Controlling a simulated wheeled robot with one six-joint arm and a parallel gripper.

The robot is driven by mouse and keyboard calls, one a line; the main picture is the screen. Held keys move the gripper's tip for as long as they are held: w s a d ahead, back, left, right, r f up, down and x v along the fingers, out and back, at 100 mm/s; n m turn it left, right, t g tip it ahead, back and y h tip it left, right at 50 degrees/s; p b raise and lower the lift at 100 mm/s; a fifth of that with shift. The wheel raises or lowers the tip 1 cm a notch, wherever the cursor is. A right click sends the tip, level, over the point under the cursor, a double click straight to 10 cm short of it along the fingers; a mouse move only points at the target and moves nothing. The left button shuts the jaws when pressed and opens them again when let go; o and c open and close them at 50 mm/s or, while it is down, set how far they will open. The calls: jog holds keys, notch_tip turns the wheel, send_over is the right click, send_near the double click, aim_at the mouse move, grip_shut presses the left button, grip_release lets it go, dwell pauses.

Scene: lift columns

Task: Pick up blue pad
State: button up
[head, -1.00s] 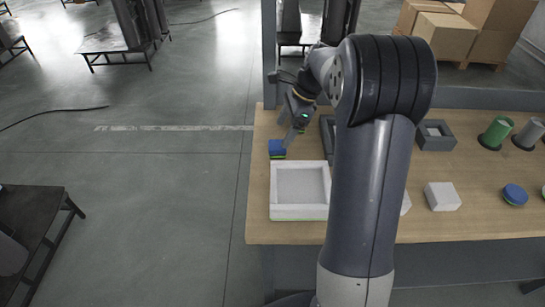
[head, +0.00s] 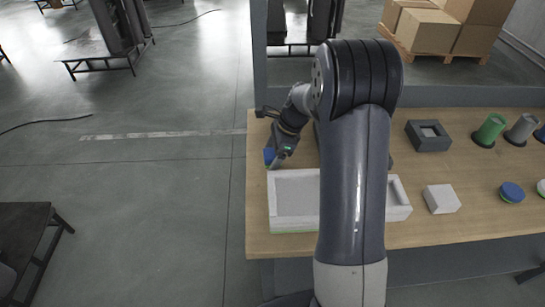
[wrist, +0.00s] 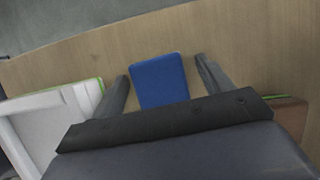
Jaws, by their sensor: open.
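The blue pad (wrist: 159,80) is a flat blue rectangle on the wooden table, seen in the wrist view between the two fingers of my gripper (wrist: 162,82). The fingers stand open, one on each side of the pad, with a gap showing on both sides. In the head view the blue pad (head: 269,157) is near the table's left edge, partly hidden by my gripper (head: 275,156). I cannot tell how far the fingertips are above the table.
A white tray (head: 272,215) with a green lower edge lies just in front of the pad; it also shows at the left of the wrist view (wrist: 88,97). A white block (head: 442,199), a blue disc (head: 512,192), a dark square holder (head: 428,136) and a green cylinder (head: 490,129) stand to the right.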

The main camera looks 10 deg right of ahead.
jog(key=c, duration=1.1)
jog(key=shift+o, duration=0.2)
